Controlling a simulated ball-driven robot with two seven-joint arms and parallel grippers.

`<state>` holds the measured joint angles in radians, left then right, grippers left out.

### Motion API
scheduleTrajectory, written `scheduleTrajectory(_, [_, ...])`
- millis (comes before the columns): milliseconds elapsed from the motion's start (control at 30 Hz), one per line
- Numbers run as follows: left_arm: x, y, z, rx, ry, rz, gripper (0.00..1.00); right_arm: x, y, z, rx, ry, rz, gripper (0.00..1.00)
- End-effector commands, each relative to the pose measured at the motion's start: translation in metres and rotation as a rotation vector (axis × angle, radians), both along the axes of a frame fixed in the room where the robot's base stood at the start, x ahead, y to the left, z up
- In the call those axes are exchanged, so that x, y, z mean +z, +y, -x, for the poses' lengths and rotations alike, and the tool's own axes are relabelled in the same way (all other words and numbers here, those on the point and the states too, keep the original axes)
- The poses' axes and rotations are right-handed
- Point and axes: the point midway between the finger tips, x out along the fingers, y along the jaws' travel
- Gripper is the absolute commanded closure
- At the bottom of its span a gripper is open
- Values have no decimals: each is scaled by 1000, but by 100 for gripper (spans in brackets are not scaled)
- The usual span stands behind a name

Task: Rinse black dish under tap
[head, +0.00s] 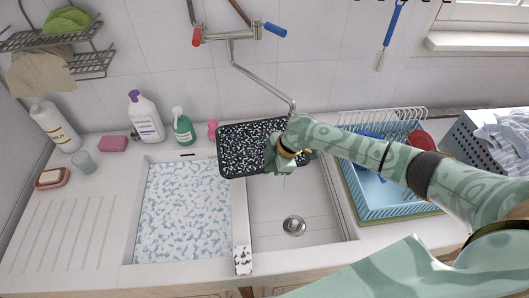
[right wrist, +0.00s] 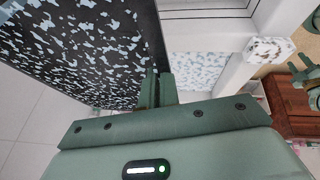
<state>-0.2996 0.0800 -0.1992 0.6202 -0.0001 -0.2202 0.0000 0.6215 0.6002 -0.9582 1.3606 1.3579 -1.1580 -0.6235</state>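The black dish (head: 245,148) is a flat rectangular tray speckled with white-blue foam. It is held tilted above the back of the sinks, just below the tap spout (head: 292,104). My right gripper (head: 284,152) is at its right end; the right wrist view shows the fingers (right wrist: 158,88) closed at the dish's edge (right wrist: 85,45). A thin pale streak, perhaps water, shows below the gripper. The tap (head: 240,36) has a red and a blue handle.
The left basin (head: 185,215) is full of foamy water. The right basin (head: 265,215) is empty, with a drain (head: 294,225). A blue dish rack (head: 385,205) stands to the right. Bottles (head: 145,118) and a pink sponge (head: 113,144) stand at the back left.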

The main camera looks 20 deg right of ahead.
Motion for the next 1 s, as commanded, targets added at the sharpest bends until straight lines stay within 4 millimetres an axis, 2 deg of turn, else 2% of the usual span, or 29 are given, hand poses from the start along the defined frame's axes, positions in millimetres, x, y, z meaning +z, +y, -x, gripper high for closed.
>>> scheduleTrajectory(200, [15,0,0,-1,-1,0,58,4,20,8,2,-2,-2,100])
scheduleTrajectory(700, [38,0,0,-1,-2,1,58,4,63,25,2,-2,-3,100])
scheduleTrajectory(1000, [40,0,0,-1,-1,0,58,1,70,28,1,-3,-2,100])
